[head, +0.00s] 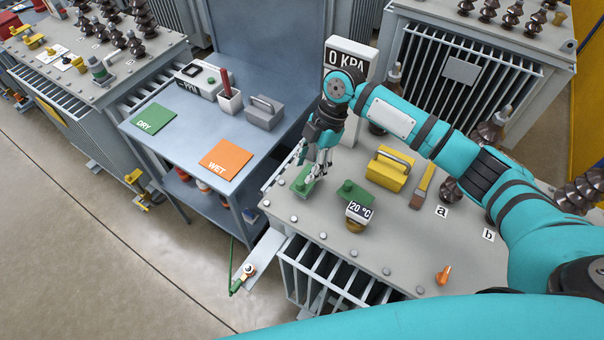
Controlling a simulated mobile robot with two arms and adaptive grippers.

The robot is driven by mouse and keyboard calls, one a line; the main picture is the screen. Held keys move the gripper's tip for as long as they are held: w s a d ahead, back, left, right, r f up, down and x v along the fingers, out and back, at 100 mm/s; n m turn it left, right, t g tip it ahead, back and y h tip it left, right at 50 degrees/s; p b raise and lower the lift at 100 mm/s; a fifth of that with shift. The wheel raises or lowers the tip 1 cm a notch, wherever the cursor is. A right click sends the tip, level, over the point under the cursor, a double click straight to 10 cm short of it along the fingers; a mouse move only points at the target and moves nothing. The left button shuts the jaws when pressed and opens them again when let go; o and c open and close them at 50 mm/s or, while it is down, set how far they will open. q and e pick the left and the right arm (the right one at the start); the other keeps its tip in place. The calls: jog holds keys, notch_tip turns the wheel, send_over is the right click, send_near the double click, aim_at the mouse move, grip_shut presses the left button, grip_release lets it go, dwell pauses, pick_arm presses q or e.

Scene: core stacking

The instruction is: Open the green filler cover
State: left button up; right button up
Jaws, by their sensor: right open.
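My right gripper (316,172) reaches down from the teal arm, with its jaws open, at the left end of the grey transformer top (400,238). Its fingertips are at a green block-like piece (301,186), partly in front of it. I cannot tell whether they touch it. A second green piece with a small knob (354,193) sits a little to the right, behind the 20 °C gauge (359,211). I cannot tell for sure which green piece is the filler cover. My left gripper is not in view.
A yellow box with a handle (391,170) and a brush-like tool (422,186) lie right of the green pieces. A 0 KPA display (348,57) stands behind the gripper. A blue-grey bench (178,137) with DRY and WET mats is at the left. Brown insulators stand at the right.

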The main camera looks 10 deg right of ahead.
aim_at(301, 181)
jog(key=x, duration=0.3)
jog(key=shift+a+r, duration=0.1)
jog(key=shift+r, duration=0.05)
jog(key=shift+p+x, duration=0.4)
jog(key=shift+x, duration=0.6)
jog(key=c, duration=0.4)
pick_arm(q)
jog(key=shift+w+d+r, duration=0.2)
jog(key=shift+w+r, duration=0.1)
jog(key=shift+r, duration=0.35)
pick_arm(e)
grip_shut()
